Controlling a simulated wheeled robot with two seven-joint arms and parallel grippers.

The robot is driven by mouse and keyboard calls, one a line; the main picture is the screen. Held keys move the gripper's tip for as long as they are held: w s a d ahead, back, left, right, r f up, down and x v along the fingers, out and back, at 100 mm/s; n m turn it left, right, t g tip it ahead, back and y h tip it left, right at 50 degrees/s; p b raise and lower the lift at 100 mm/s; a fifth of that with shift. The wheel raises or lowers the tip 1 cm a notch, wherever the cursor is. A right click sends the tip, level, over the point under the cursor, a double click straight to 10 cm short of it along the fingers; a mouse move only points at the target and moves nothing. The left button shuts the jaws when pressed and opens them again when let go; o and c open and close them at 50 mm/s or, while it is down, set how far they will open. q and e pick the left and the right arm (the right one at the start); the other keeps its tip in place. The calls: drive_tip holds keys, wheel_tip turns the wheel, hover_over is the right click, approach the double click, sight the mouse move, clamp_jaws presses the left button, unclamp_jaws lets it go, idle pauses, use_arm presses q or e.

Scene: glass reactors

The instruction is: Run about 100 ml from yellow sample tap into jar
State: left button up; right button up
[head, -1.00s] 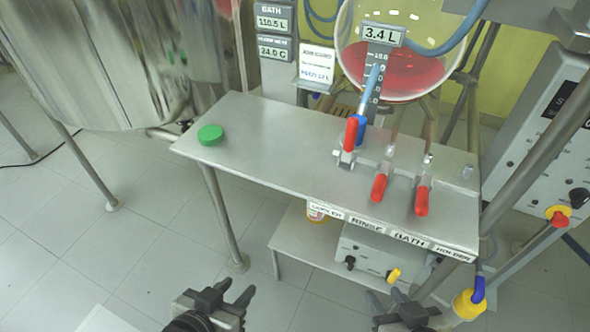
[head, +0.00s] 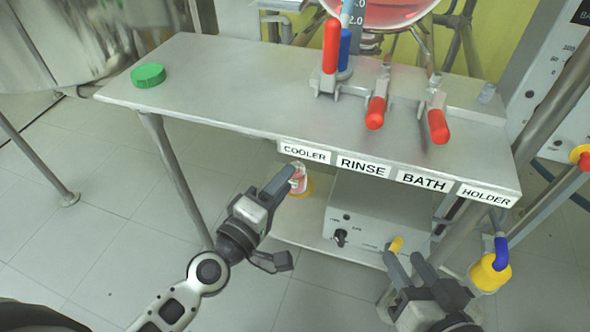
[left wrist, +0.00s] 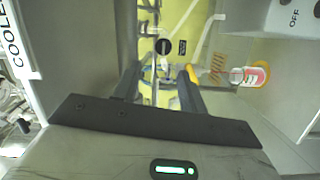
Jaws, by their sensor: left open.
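The jar (head: 298,180), with an orange-yellow base and a label, stands on the lower shelf under the COOLER label, partly hidden by a finger. It looks to be the jar (left wrist: 250,75) right of my fingers in the left wrist view. My left gripper (head: 283,222) is open and empty, close in front of that shelf; its fingers (left wrist: 160,80) stand apart. A yellow part with a blue piece (head: 490,273) hangs at the lower right; a small yellow handle (head: 396,244) is by the grey box. I cannot tell which is the sample tap.
The bench top (head: 230,85) bears a green cap (head: 148,75) and several red-handled valves (head: 376,112) below the glass reactor (head: 375,12). A grey box (head: 375,220) stands on the lower shelf. A bench leg (head: 178,180) rises left of my left gripper.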

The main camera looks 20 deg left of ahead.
use_arm(q)
drive_tip(key=w+a+f+n+y+b, duration=0.45)
drive_tip(key=f+n+b, duration=0.25)
drive_tip(key=f+n, duration=0.25)
drive_tip(key=shift+n, duration=0.75)
drive_tip(key=w+b, duration=0.3)
drive_tip(key=w, duration=1.2)
drive_tip(key=shift+w+r+b, duration=0.1)
drive_tip(key=shift+w+b, duration=0.2)
drive_tip(key=shift+w, duration=0.1)
drive_tip(key=shift+w+r, duration=0.1)
drive_tip(key=shift+w, duration=0.45)
use_arm(e)
drive_tip(key=shift+w+a+f+t+y, duration=0.2)
drive_tip(key=shift+w+a+t+y, duration=0.1)
drive_tip(key=shift+a+t+y, duration=0.45)
drive_tip(key=shift+w+a+f+t+y, duration=0.15)
drive_tip(key=shift+w+a+t+y, duration=0.2)
drive_tip(key=shift+t+y, duration=0.55)
drive_tip(key=shift+s, duration=0.1)
use_arm(q)
drive_tip(key=c, duration=0.9)
